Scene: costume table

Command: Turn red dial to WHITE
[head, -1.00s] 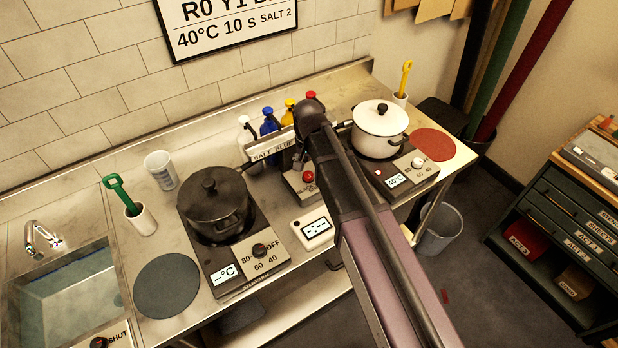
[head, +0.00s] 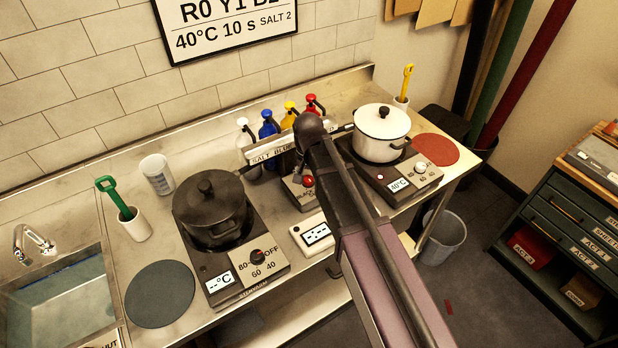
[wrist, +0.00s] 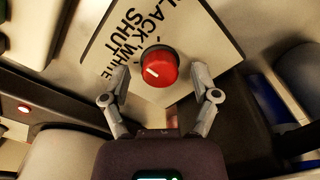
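The red dial (wrist: 158,67) sits on a pale panel (wrist: 200,45) lettered BLACK, WHITE and SHUT in the wrist view. A short white mark shows on its face; I cannot tell which word it points to. In the head view the dial (head: 308,181) is small, on a box at the middle of the counter, just beside my arm. My gripper (wrist: 160,88) is open, one finger on each side of the dial and a little short of it, with gaps visible. In the head view my arm hides the fingers.
A black pot (head: 210,205) on a hotplate stands left of the dial box, a white pot (head: 381,128) on another to the right. Several pump bottles (head: 268,126) stand behind. A white timer (head: 312,234) lies in front. A sink (head: 55,300) is at far left.

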